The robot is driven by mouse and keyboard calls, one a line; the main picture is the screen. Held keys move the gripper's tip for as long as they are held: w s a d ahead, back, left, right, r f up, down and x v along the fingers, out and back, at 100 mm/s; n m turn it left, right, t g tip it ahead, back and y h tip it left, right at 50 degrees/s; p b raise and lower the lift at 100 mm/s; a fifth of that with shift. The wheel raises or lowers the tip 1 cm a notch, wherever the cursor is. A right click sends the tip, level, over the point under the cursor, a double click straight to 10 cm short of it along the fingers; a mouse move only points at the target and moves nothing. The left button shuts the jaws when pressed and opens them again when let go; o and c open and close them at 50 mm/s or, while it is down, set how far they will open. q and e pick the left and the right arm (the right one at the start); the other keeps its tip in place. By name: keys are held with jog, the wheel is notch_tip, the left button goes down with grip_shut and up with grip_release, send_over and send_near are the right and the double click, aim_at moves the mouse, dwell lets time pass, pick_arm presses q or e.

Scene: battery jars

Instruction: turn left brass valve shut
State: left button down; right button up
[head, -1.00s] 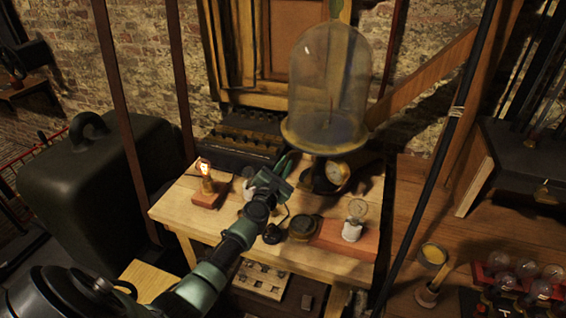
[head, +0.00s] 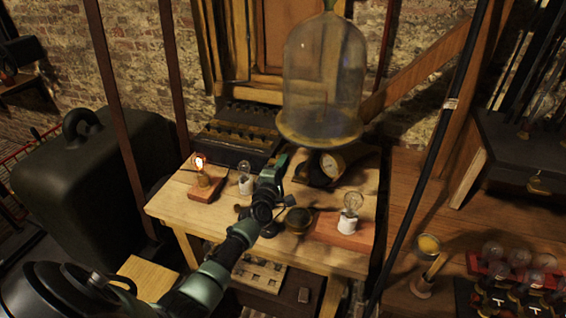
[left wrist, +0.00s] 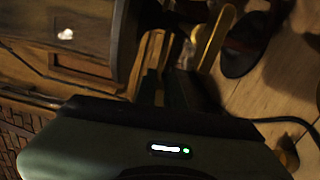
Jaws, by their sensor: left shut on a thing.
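My left gripper (head: 279,168) reaches over the wooden table to the foot of the glass bell jar (head: 322,75), just left of a round brass gauge (head: 331,165). In the left wrist view, the jaws (left wrist: 175,88) are dark and close around a brass piece (left wrist: 212,42), which I take to be the left brass valve. A second brass-coloured piece (left wrist: 154,52) shows beside it. In the head view, my gripper hides the valve, so its handle angle cannot be read. My right gripper is out of view.
On the table (head: 175,205) stand a lit bulb (head: 201,172) on a wood block, a small white-socketed bulb (head: 245,179), a dark round piece (head: 298,219) and a clear bulb (head: 350,206). A black pole (head: 425,175) rises at the right. The table's front left is clear.

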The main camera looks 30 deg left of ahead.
pick_arm(q)
jog(key=shift+f+m, duration=0.25)
jog(key=shift+m, duration=0.35)
jog(key=c, duration=1.5)
grip_release()
jog(key=shift+s, duration=0.1)
jog(key=v, duration=0.7)
jog(key=shift+s, duration=0.35)
jog(key=shift+d, duration=0.15)
